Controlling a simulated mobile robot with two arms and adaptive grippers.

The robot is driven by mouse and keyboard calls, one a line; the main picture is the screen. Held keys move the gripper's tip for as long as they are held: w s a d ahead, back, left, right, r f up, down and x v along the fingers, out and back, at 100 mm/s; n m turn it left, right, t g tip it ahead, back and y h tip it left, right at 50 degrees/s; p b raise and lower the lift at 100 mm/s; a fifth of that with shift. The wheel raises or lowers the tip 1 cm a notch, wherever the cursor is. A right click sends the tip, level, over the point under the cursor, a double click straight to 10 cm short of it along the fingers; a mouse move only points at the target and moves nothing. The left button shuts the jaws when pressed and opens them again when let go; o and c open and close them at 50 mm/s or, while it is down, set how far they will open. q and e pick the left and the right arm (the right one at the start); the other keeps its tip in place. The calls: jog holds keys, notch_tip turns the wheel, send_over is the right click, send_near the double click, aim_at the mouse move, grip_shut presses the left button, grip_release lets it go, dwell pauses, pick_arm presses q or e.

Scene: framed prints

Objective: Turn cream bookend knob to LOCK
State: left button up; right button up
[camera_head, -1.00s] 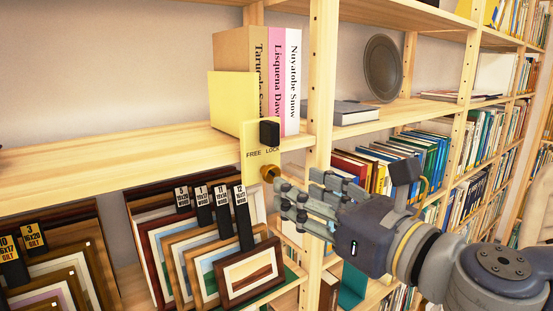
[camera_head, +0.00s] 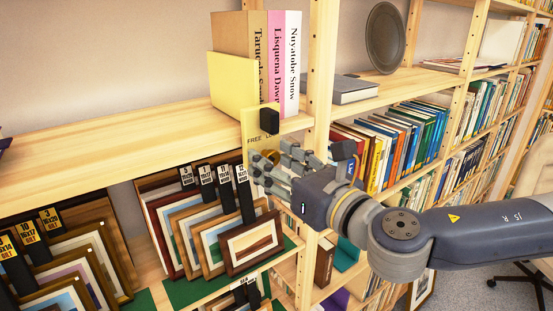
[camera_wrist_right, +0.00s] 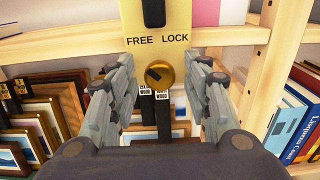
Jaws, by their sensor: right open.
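The cream bookend (camera_head: 233,90) stands on the shelf at the left end of three books. Its front plate hangs over the shelf edge and carries a black block (camera_head: 269,119) and the words FREE and LOCK. In the right wrist view the plate (camera_wrist_right: 158,17) shows both words, and the round brass knob (camera_wrist_right: 160,74) sits below them. A dark mark on the knob points up and left, toward FREE. My right gripper (camera_head: 262,172) is open in front of the knob. In the right wrist view its fingers (camera_wrist_right: 160,95) stand either side of the knob, apart from it. My left gripper is not in view.
Framed prints (camera_head: 250,245) with black label tags stand on the lower shelf just below the knob. A wooden shelf upright (camera_head: 320,75) is close on the right. A grey book (camera_head: 345,88) and a round plate (camera_head: 384,38) are beyond it.

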jog(key=c, duration=1)
jog(key=shift+c, duration=0.2)
jog(key=shift+m, duration=0.4)
jog(key=m+b, duration=0.1)
jog(key=m, duration=0.1)
jog(key=shift+f+m, duration=0.1)
jog(key=shift+m, duration=0.3)
jog(key=m+b, duration=0.1)
jog(key=m, duration=0.3)
jog(key=shift+m+b, duration=0.3)
jog(key=m, duration=0.4)
jog(key=shift+m+b, duration=0.3)
jog(key=shift+r+m, duration=0.15)
jog(key=shift+m, duration=1.15)
jog(key=shift+r+m, duration=0.1)
jog(key=shift+m, duration=1.2)
